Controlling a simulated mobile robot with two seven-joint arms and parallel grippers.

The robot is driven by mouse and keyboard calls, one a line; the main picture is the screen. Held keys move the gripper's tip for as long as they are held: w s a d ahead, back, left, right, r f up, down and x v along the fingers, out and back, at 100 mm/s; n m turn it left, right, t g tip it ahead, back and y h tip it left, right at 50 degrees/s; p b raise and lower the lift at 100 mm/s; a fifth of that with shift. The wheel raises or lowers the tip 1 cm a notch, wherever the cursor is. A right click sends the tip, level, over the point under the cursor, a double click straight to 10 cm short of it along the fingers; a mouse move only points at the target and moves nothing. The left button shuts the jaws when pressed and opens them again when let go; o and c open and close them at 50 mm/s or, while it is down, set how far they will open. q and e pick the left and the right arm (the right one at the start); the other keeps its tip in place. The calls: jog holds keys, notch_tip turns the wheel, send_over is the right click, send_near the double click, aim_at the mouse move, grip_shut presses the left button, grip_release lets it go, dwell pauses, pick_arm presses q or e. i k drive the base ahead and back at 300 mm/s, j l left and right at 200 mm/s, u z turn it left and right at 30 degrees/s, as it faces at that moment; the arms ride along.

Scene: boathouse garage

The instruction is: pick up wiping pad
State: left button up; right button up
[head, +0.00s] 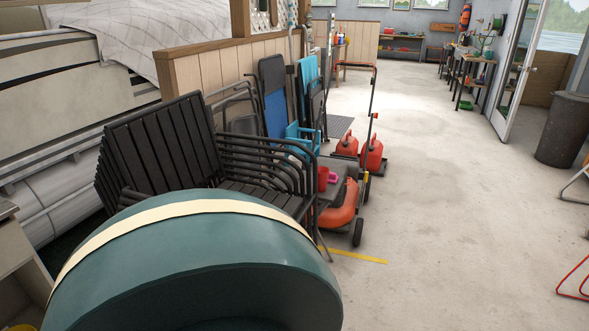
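I cannot make out a wiping pad for certain in the head view. A small pink item (333,177) lies on the lawn mower (345,205), beside a red container (323,178); it is too small to tell what it is. Neither of my grippers is in view.
A large dark green rounded object with a cream stripe (190,225) fills the near left. Stacked black chairs (165,140) stand behind it. Red fuel cans (371,155) stand past the mower. A dark bin (565,130) is at right. The middle floor is clear.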

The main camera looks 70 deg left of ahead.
aim_at(333, 179)
jog(key=i+u, duration=0.3)
jog(key=u, duration=0.2)
jog(key=i+u, duration=0.3)
jog(key=u, duration=0.15)
jog(key=i+l+u, duration=0.15)
jog(key=i+u, duration=0.15)
jog(key=u, duration=0.2)
jog(key=i+l+u, duration=0.1)
jog(key=i+u, duration=0.15)
jog(key=u, duration=0.15)
jog(key=i+l+u, duration=0.2)
jog(key=u, duration=0.25)
jog(key=i+l+u, duration=0.15)
jog(key=u, duration=0.25)
jog(key=i+l+u, duration=0.25)
jog(key=l+u, duration=0.3)
jog(key=i+l+u, duration=0.1)
jog(key=l+u, duration=0.15)
jog(key=l, duration=0.2)
